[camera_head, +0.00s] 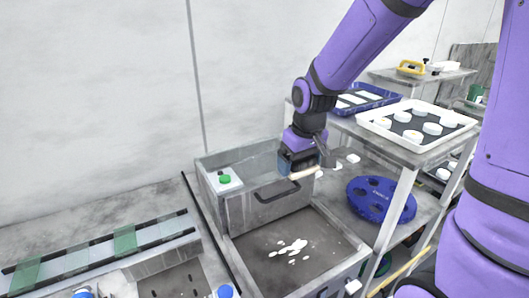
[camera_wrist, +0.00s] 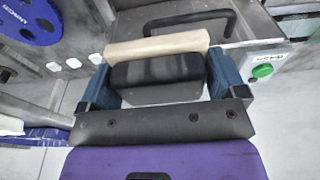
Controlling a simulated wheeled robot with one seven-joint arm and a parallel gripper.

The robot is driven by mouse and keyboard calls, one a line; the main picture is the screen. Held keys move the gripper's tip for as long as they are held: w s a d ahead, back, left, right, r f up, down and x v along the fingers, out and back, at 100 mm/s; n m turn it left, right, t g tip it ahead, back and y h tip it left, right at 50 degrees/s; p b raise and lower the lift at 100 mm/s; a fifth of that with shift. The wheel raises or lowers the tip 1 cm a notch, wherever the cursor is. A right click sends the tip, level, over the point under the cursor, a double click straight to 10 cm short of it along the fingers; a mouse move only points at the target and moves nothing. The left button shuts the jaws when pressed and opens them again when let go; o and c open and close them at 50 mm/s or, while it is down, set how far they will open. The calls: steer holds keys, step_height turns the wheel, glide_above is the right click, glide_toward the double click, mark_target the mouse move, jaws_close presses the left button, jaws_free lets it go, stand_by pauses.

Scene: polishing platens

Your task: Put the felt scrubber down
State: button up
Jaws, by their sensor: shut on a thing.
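The felt scrubber is a black block with a beige felt strip along one side. In the wrist view the scrubber (camera_wrist: 157,70) sits between the two blue fingers of my gripper (camera_wrist: 160,82), which are shut on it. In the head view my gripper (camera_head: 299,164) hangs beside the right end of the grey metal tank. There the beige felt (camera_head: 304,173) shows at its lower edge. The rest of the scrubber is mostly hidden by the fingers. I cannot tell whether the felt touches anything.
The grey tank (camera_head: 240,211) has a black handle (camera_head: 278,191) and a green button (camera_head: 225,179). In front lies a dark surface (camera_head: 262,272) with white splashes. At right, a shelf unit holds a blue perforated disc (camera_head: 381,199), a white tray of round pieces (camera_head: 375,124) and a blue tray (camera_head: 391,97).

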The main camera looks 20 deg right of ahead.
glide_above(267, 158)
steer(key=shift+s+d+f, duration=0.1)
steer(key=shift+s+f, duration=0.1)
steer(key=shift+f, duration=0.5)
steer(key=shift+w+f, duration=0.2)
steer(key=shift+f, duration=1.6)
steer(key=shift+f, duration=0.2)
steer(key=shift+s+f, duration=0.1)
